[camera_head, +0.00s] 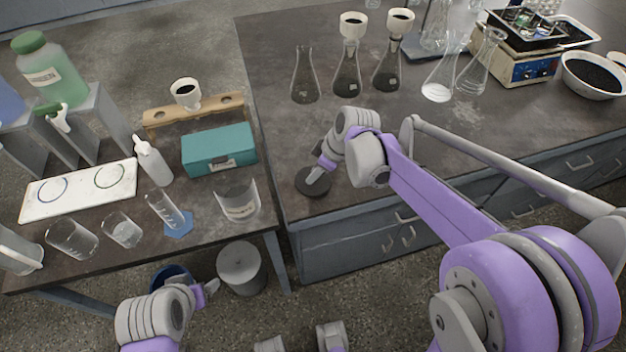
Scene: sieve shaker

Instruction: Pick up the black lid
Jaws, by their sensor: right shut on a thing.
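The black lid (313,188) is a dark, flat round piece near the front left corner of the right-hand bench. My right gripper (318,176) points down at it and is shut on it, with its fingers at the lid's upper side. Whether the lid touches the bench top or is slightly raised I cannot tell. My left gripper (209,290) is low at the bottom left, in front of the left table and away from the lid. Its fingers are too small to tell open from shut.
Glass flasks (305,80) and funnels stand behind the lid. A scale (528,65) and a white bowl (593,76) are at the back right. The left table holds a teal box (219,149), beakers (236,199) and a wooden rack (158,116). A grey bin (241,268) stands on the floor.

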